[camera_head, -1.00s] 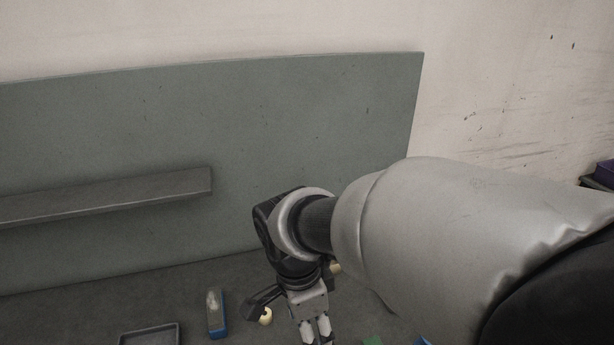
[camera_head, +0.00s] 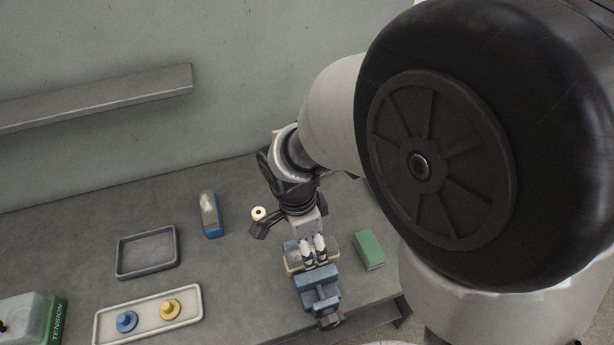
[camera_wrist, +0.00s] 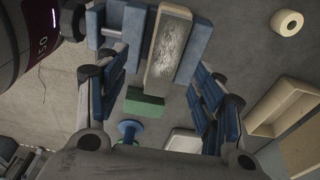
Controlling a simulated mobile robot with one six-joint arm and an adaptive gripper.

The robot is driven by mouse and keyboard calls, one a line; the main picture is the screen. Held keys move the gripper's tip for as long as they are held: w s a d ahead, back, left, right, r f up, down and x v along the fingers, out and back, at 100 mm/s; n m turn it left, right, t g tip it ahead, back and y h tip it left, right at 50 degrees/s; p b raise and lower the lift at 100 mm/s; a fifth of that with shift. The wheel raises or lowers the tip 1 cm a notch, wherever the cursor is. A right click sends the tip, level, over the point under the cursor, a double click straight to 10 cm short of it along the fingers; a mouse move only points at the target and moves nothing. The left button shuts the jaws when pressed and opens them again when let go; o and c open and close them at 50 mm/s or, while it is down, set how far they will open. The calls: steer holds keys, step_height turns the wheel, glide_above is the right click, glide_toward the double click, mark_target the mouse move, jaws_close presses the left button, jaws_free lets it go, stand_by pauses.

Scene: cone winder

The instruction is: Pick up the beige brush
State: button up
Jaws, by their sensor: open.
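The beige brush (camera_head: 293,263) lies across the blue vise-like fixture (camera_head: 318,291) in the head view, partly hidden by my fingers. In the wrist view the beige brush (camera_wrist: 168,48) is a long block with a worn grey-white patch, with blue parts of the fixture (camera_wrist: 131,24) on both sides. My gripper (camera_head: 313,251) is over the brush in the head view, pointing down. In the wrist view my gripper (camera_wrist: 158,66) is open, its fingers apart on either side of the brush's line. I cannot tell whether they touch it.
A green block (camera_head: 369,249) stands close right of the fixture. A cream roll (camera_head: 258,213), a blue-based block (camera_head: 211,217) and an empty grey tray (camera_head: 120,262) are to the left. A pale tray (camera_head: 99,333) holds blue and yellow knobs. A shelf (camera_head: 95,98) juts from the panel.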

mark_target(292, 259)
steer(key=f, duration=0.1)
steer(key=f+b, duration=0.1)
steer(key=f, duration=0.1)
steer(key=w+f+b, duration=0.1)
steer(key=shift+d+f, duration=0.35)
steer(key=shift+f, duration=0.05)
steer(key=shift+c, duration=0.2)
steer(key=c, duration=1.2)
